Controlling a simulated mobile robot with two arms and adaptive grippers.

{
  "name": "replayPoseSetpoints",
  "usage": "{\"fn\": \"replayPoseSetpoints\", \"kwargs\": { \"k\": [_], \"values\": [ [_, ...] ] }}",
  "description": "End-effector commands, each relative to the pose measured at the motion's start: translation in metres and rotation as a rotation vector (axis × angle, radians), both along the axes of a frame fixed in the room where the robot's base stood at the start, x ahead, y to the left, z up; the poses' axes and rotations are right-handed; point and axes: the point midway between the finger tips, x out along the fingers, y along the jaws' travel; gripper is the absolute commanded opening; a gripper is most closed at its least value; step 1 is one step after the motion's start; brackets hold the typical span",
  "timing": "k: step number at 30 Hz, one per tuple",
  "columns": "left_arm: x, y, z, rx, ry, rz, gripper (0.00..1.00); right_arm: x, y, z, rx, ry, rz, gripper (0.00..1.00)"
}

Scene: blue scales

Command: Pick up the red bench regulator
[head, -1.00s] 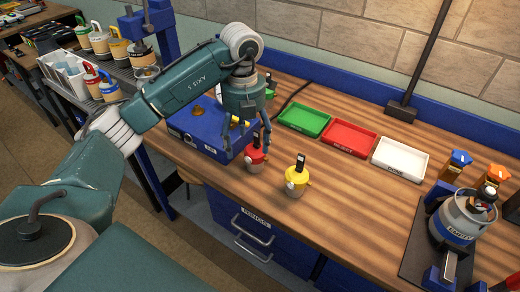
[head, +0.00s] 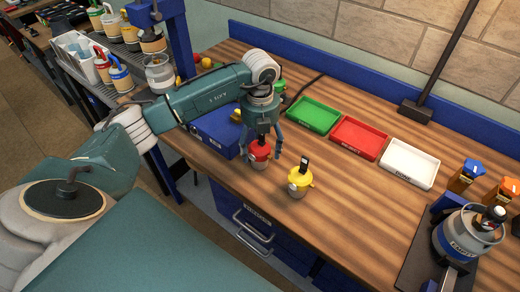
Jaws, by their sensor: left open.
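The red bench regulator (head: 259,151) stands upright on the wooden bench, near its front edge. It has a red top and a grey lower body. My left gripper (head: 263,150) is open and points down over it, with one finger on each side of the red top. I cannot tell whether the fingers touch it. The top of the regulator is partly hidden by the gripper. My right gripper does not show.
A yellow regulator (head: 300,182) stands close by on the right. A blue scale (head: 212,133) is just left of the gripper. Green (head: 313,116), red (head: 359,138) and white (head: 408,163) trays lie behind. A grey canister (head: 468,236) stands at the right. Bare wood lies between.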

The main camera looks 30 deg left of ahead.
Motion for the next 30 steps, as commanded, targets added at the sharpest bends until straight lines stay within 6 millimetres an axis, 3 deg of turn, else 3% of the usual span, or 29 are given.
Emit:
{"fn": "replayPoseSetpoints", "kwargs": {
  "k": [1, 6, 14, 23, 30],
  "values": [
    [-0.002, 0.002, -0.003, 0.001, 0.006, 0.001, 0.72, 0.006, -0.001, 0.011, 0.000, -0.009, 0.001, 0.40],
    [0.000, 0.001, -0.024, 0.000, 0.002, -0.001, 0.72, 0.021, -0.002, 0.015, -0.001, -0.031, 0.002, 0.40],
    [0.000, 0.001, -0.028, 0.000, -0.001, -0.001, 0.72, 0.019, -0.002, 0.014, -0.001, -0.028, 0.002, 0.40],
    [0.000, 0.001, -0.027, 0.000, -0.001, -0.001, 0.13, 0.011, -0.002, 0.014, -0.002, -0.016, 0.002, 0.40],
    [0.001, 0.001, -0.026, 0.000, -0.003, 0.000, 0.12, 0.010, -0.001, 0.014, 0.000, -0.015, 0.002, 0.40]
  ]
}}
